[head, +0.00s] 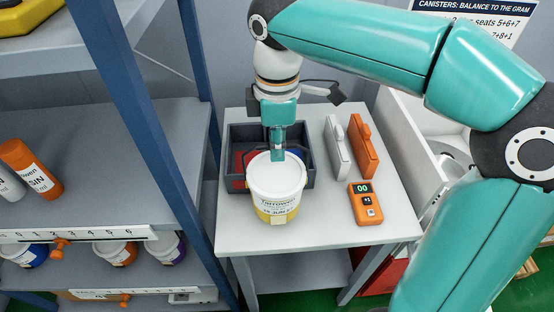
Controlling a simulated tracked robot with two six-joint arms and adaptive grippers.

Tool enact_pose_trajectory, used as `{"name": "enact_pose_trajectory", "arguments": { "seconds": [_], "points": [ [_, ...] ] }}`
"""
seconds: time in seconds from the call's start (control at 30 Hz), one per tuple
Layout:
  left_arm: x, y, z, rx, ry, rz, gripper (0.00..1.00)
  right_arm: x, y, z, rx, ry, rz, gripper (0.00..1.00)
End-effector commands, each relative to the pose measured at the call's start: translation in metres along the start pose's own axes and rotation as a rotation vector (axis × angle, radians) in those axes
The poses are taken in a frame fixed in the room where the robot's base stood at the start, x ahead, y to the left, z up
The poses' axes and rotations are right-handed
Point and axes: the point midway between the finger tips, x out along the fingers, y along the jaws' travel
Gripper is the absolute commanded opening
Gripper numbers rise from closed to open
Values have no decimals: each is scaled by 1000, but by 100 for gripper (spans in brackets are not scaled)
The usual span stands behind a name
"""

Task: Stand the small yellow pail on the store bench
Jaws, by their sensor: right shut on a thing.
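The small yellow pail (276,190) has a white lid, a printed label and a yellow lower part. It is upright at the front left of the light-topped bench (310,236), in front of a dark grey bin. I cannot tell whether its base touches the bench top. My right gripper (278,152) points down at the far edge of the pail's lid and is shut on the pail; the exact grip point is partly hidden. My left gripper is not in view.
The grey bin (305,180) holds red and blue things. A grey case (337,147), an orange case (362,146) and an orange meter (365,204) occupy the bench's right side. A blue rack post (146,120) and shelves stand left. The bench's front strip is clear.

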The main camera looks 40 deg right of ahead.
Motion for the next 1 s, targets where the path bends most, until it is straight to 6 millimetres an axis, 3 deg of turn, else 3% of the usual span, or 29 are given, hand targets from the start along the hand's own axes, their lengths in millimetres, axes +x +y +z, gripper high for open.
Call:
{"name": "enact_pose_trajectory", "arguments": {
  "seconds": [0.4, 0.77, 0.8, 0.9, 1.0],
  "points": [
    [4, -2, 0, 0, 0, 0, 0, 36, 0, 0, 3, 2, 2, 0],
    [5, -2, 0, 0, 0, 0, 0, 40, 0, 0, 2, 3, 3, 0],
    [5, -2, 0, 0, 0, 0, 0, 40, 0, 0, 1, 0, 0, 20],
    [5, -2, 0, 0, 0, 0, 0, 40, 0, 0, 1, 0, 0, 37],
    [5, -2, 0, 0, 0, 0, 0, 40, 0, 0, 1, 0, 0, 39]
  ]
}}
